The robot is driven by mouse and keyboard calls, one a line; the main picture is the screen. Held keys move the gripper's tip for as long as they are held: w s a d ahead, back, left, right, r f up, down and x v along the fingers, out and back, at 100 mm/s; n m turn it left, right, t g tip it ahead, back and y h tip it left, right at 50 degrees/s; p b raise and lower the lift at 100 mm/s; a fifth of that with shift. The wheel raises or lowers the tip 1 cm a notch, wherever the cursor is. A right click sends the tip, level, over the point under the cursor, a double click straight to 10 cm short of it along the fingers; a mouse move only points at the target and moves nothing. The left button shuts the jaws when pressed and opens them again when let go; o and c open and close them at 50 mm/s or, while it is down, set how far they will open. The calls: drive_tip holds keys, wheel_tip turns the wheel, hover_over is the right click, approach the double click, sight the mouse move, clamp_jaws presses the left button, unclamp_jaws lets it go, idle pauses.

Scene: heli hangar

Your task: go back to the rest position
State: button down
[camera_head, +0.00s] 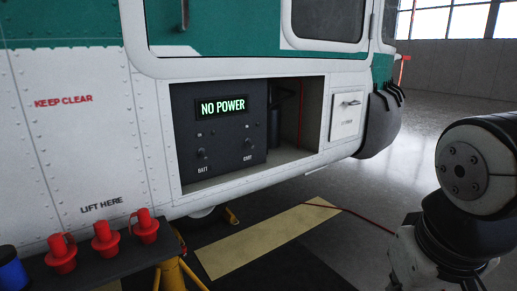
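My arm shows only in part, as a dark and grey link at the right edge of the head view. My gripper is outside the picture, so I cannot see whether it is open or shut or holds anything. In front of me is a white and green helicopter (110,150) with an open bay in its side. In the bay a dark panel (222,165) has a lit display (222,107) reading "NO POWER". Below it are small switches labelled BATT (200,153) and another (249,145) with a label that is hard to read.
Several red plugs (103,237) and a blue item (11,270) stand on a dark shelf (125,262) at lower left. A yellow stand (172,274) is under it. A pale board (270,237) and a red cable (366,218) lie on the floor. Open floor (430,115) lies behind, at right.

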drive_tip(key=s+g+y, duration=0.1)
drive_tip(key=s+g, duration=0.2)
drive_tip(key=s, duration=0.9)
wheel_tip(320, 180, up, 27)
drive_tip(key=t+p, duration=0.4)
drive_tip(key=p, duration=2.1)
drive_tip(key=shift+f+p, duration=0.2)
drive_tip(key=shift+p, duration=0.15)
